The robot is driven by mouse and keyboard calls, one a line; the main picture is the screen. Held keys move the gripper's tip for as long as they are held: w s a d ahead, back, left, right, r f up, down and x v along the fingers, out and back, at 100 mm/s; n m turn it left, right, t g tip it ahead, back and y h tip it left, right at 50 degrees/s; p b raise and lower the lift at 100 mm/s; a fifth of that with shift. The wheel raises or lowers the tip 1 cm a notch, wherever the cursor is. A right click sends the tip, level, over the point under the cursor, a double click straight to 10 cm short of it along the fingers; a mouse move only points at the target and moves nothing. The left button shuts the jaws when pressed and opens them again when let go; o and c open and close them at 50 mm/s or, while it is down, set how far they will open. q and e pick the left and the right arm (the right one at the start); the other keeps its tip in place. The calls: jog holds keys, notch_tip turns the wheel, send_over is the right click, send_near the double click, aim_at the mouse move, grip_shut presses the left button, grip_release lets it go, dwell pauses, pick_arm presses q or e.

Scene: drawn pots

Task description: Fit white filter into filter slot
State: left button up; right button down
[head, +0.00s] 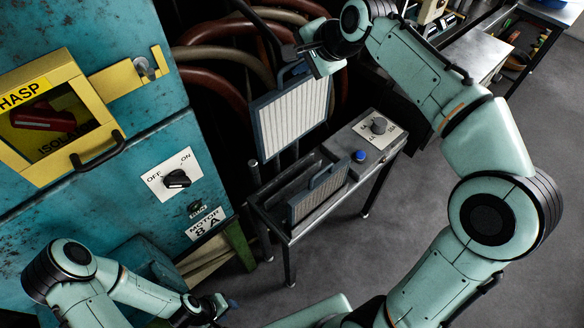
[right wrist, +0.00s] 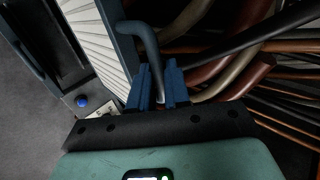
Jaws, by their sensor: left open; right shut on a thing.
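The white filter (head: 293,115) is a pleated pale panel in a blue-grey frame, held upright behind and above the metal stand. My right gripper (head: 299,72) is shut on its handle at the top. In the right wrist view the fingers (right wrist: 158,88) close on the dark bent handle (right wrist: 146,35), with the white pleats (right wrist: 90,30) to the left. A darker, greyish filter (head: 318,194) with a handle stands in the stand's long dark trough. Which part of the trough is the filter slot I cannot tell. My left gripper (head: 219,304) is open and empty at the bottom left.
A blue cabinet (head: 120,150) with an OFF/ON knob (head: 176,180) and yellow hasp box is on the left. Thick hoses (head: 225,55) run behind the filter. Grey floor is clear at front right.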

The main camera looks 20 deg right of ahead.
jog(key=shift+s+d+f+b, duration=0.1)
jog(key=shift+s+d+b, duration=0.2)
jog(key=shift+s, duration=0.35)
jog(key=shift+s+d+f+b, duration=0.15)
jog(key=shift+s+d+b, duration=0.15)
jog(key=shift+s, duration=0.4)
jog(key=shift+s+d+f+b, duration=0.1)
jog(key=shift+s+d+b, duration=0.2)
jog(key=shift+s, duration=0.35)
pick_arm(q)
jog(key=s+f+b, duration=0.1)
jog(key=s+f, duration=0.4)
jog(key=shift+f+g+b, duration=0.3)
jog(key=shift+g+b, duration=0.05)
jog(key=shift+g, duration=0.05)
pick_arm(e)
jog(key=shift+s+d+r, duration=0.1)
jog(key=shift+s+d, duration=0.2)
jog(key=shift+s, duration=0.65)
jog(key=shift+s+d+f, duration=0.1)
jog(key=shift+s+d, duration=0.15)
jog(key=shift+s, duration=0.65)
jog(key=shift+s+d+r, duration=0.1)
jog(key=shift+s+d, duration=0.2)
jog(key=shift+s, duration=0.65)
pick_arm(q)
jog(key=shift+w+a, duration=0.1)
pick_arm(e)
jog(key=shift+w, duration=0.1)
